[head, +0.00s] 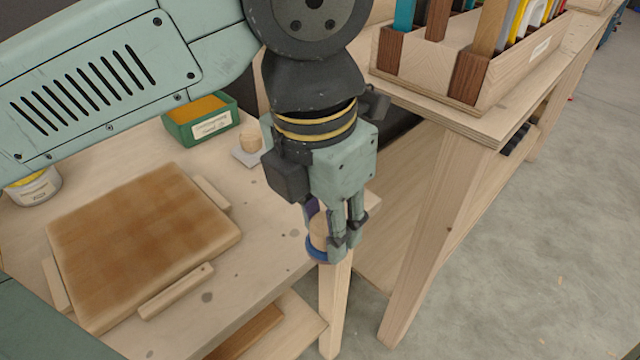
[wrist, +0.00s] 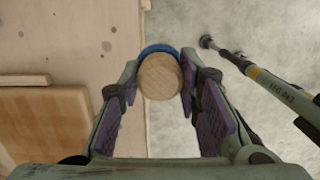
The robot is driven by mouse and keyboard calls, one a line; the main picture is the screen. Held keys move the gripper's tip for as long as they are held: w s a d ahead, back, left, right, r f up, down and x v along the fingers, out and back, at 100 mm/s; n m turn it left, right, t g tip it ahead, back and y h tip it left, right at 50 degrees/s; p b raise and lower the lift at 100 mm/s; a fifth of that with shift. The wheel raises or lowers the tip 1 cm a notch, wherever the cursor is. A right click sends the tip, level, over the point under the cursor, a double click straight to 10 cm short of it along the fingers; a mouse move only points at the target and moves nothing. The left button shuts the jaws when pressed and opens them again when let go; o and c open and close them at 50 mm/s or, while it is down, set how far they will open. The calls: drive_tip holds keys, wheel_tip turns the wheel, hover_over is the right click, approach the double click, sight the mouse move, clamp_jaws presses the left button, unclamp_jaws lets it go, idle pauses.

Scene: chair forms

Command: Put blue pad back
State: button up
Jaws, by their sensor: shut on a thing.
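The blue pad is a round wooden knob with a blue lower disc. In the head view its blue edge (head: 317,255) shows at the bottom, partly hidden by the fingers. In the wrist view its round wooden top (wrist: 160,76) sits between the two fingers, with a blue rim along the far side. My gripper (head: 335,235) is shut on it, pointing down, at the right front edge of the light wooden workbench. The wrist view shows the pad just past the bench edge, with floor behind it. The purple-lined finger pads (wrist: 165,108) flank the knob.
A thick brown wooden board (head: 140,240) lies on the bench between light strips. A green labelled box (head: 201,120), a small wooden knob on a pale plate (head: 250,145) and a white tin (head: 35,190) stand behind. A slotted wooden rack (head: 490,75) stands on another table at right.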

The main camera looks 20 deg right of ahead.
drive_tip(key=w+d, duration=0.1)
drive_tip(key=w, duration=0.3)
drive_tip(key=w+d+f+p, duration=0.1)
drive_tip(key=w, duration=0.4)
drive_tip(key=w+d, duration=0.1)
drive_tip(key=w, duration=0.4)
drive_tip(key=shift+f, duration=0.15)
drive_tip(key=f, duration=0.3)
drive_tip(key=shift+w+p, duration=0.3)
drive_tip(key=shift+f, duration=0.3)
drive_tip(key=shift+f, duration=0.1)
drive_tip(key=shift+f, duration=0.15)
drive_tip(key=o, duration=1.1)
wheel_tip(320, 180, up, 12)
drive_tip(key=a, duration=0.1)
drive_tip(key=shift+s+r+p, duration=0.2)
drive_tip(key=shift+s+p, duration=0.05)
drive_tip(key=shift+p, duration=0.1)
